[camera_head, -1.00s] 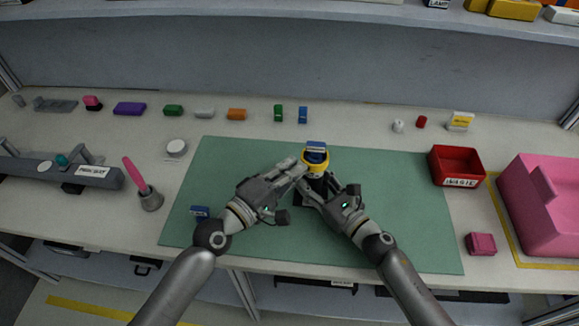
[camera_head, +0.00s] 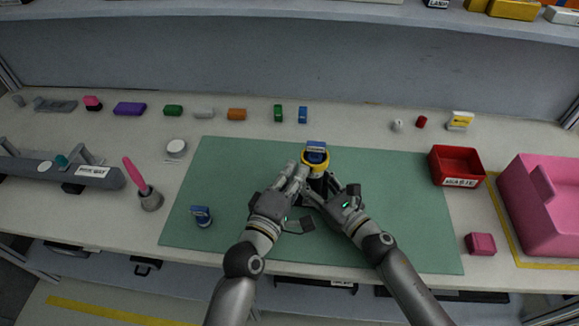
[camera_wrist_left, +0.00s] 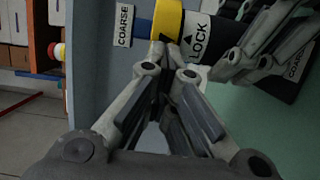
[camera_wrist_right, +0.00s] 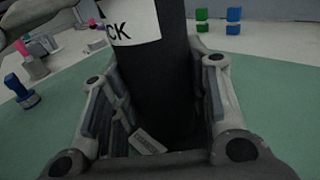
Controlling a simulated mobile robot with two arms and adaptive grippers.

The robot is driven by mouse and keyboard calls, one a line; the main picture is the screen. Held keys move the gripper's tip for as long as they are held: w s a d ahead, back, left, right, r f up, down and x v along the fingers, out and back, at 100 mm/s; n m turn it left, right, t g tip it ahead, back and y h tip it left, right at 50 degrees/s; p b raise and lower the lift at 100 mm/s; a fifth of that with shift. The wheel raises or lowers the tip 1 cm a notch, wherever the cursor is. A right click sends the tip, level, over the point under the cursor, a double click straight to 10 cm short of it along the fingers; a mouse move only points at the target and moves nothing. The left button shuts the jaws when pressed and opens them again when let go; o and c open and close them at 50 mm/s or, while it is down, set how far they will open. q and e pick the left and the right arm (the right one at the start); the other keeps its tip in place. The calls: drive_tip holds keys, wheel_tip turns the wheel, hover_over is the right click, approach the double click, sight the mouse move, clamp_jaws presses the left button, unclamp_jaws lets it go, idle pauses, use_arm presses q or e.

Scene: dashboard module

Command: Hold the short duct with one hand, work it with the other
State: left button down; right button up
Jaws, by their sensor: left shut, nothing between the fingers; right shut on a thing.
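The short duct stands upright on the green mat; its yellow ring (camera_head: 315,163) and blue top (camera_head: 316,147) show in the head view. In the left wrist view its black body (camera_wrist_left: 232,35), yellow ring (camera_wrist_left: 167,32), COARSE label (camera_wrist_left: 124,25) and LOCK label (camera_wrist_left: 197,42) show. My right gripper (camera_head: 312,190) is shut on the black body, which fills the right wrist view between the fingers (camera_wrist_right: 160,75). My left gripper (camera_head: 300,172) is shut and empty. Its tips (camera_wrist_left: 165,42) are close beside the yellow ring; contact is unclear.
A blue-topped piece (camera_head: 202,216) stands on the mat (camera_head: 240,165) at left. A red bin (camera_head: 456,165), a pink block (camera_head: 481,243) and a large pink module (camera_head: 548,205) are at right. Several small coloured blocks line the back. The mat's right part is clear.

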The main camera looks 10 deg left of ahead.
use_arm(q)
drive_tip(key=shift+s+d+f, duration=0.15)
drive_tip(key=shift+s+d, duration=0.15)
drive_tip(key=shift+d, duration=0.35)
use_arm(e)
drive_tip(key=shift+s+a, duration=0.2)
drive_tip(key=shift+a, duration=0.05)
drive_tip(key=shift+w+d, duration=0.15)
drive_tip(key=shift+d, duration=0.05)
use_arm(q)
drive_tip(key=a+v, duration=0.1)
drive_tip(key=v, duration=0.7)
drive_tip(key=shift+w, duration=0.25)
use_arm(e)
drive_tip(key=o, duration=1.4)
